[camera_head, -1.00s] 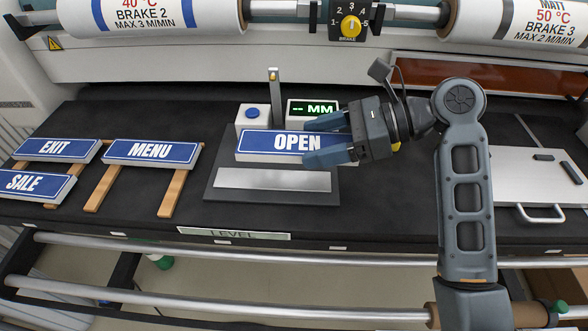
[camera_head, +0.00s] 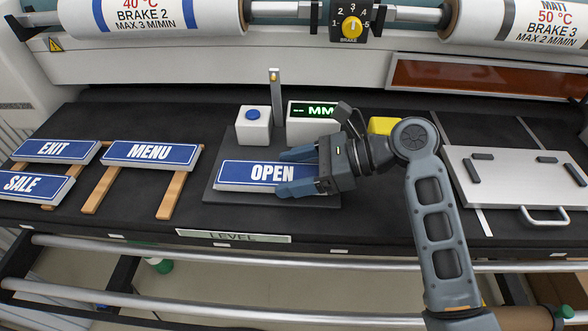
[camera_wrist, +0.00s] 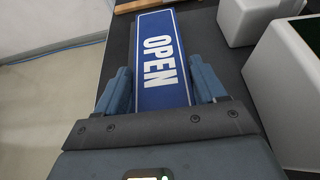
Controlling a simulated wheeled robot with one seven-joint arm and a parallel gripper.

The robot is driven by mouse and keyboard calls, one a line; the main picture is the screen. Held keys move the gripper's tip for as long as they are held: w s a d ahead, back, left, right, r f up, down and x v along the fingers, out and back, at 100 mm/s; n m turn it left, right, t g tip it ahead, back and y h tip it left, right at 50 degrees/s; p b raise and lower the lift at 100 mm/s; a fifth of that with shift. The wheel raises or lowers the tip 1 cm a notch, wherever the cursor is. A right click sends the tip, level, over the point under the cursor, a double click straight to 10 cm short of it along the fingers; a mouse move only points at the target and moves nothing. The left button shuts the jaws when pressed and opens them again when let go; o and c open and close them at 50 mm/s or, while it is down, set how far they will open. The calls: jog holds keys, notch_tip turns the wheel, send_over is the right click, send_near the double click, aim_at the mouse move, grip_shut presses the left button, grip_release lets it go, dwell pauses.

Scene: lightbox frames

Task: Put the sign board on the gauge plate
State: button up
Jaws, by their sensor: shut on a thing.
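The sign board (camera_head: 240,173) is blue with a white border and reads OPEN. My gripper (camera_head: 296,172) is shut on its right end, fingers along its two long edges. The wrist view also shows the sign board (camera_wrist: 158,60) between my two fingers (camera_wrist: 165,92). The gauge plate (camera_head: 222,203) is a dark base under the sign; its bright metal face is now hidden by the board. The board lies low over the plate; I cannot tell whether it touches. A white block with a blue button (camera_head: 253,125) and a display reading MM (camera_head: 312,110) stand behind the plate.
The EXIT (camera_head: 55,150), SALE (camera_head: 38,186) and MENU (camera_head: 150,153) signs lie to the left, on wooden strips. A yellow block (camera_head: 384,126) is behind my wrist. A white panel with a handle (camera_head: 510,190) lies at right. A LEVEL label (camera_head: 233,237) marks the front edge.

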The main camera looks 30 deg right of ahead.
jog(key=shift+f, duration=0.1)
jog(key=o, duration=1.1)
jog(key=shift+s+d+r, duration=0.1)
jog(key=shift+d+r, duration=0.05)
jog(key=shift+r, duration=0.05)
jog(key=v, duration=1.1)
jog(key=shift+s+d+r+p, duration=0.15)
jog(key=shift+s+d+p, duration=0.1)
jog(key=shift+p, duration=0.1)
